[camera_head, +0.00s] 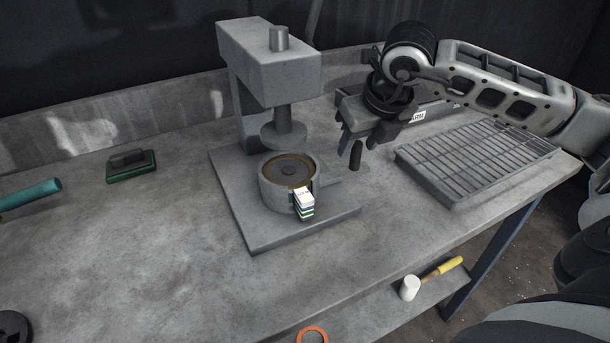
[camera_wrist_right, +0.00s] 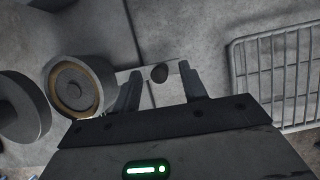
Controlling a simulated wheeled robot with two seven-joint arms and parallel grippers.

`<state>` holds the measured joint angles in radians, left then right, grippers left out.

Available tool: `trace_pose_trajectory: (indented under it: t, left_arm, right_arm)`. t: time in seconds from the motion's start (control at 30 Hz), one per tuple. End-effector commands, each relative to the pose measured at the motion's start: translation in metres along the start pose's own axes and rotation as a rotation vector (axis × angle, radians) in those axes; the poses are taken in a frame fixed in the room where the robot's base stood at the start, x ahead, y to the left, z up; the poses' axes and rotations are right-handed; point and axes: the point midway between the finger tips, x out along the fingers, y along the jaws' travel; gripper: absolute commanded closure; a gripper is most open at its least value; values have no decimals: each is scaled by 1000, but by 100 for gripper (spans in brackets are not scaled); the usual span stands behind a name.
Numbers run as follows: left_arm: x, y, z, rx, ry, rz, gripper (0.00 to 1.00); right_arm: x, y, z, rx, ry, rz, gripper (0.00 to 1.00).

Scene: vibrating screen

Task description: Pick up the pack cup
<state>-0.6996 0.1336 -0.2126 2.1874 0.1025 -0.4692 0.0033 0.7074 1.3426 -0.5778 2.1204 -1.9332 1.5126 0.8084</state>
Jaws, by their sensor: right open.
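A grey round cup (camera_head: 264,190), which looks like the pack cup, sits on the press base under the round press head. It has a rusty brown inside edge, and a flat arm runs from its side to a dark upright knob (camera_head: 356,155). In the right wrist view the cup (camera_wrist_right: 96,84) is at the left and the knob (camera_wrist_right: 159,73) shows between the fingertips. My right gripper (camera_head: 361,142) is open and empty, pointing down close above the knob; contact cannot be told. My left gripper is not in view.
The press (camera_head: 270,65) stands left of my right gripper. A wire rack tray (camera_head: 475,160) lies to the right. A small coloured stack (camera_head: 304,204) is at the cup's front. A green-based brush (camera_head: 131,166) lies left; the table's left middle is clear.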

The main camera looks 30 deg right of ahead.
Motion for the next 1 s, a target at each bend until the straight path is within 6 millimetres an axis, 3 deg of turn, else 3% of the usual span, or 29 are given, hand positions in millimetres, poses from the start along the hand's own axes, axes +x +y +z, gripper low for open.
trace_pose_trajectory:
  t: [0.2, 0.43, 0.47, 0.6, 1.0]
  left_arm:
    - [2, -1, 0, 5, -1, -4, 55]
    - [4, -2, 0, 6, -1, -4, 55]
    - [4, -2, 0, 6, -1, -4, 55]
    - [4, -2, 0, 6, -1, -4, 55]
    - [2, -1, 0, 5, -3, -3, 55]
  right_arm:
    - [25, 0, 1, 1, 2, 1, 57]
    - [27, 0, 1, 0, 0, 1, 57]
    - [27, 0, 1, 0, 0, 1, 60]
    - [27, 0, 1, 0, 0, 1, 99]
    - [24, 0, 3, 2, -6, 3, 100]
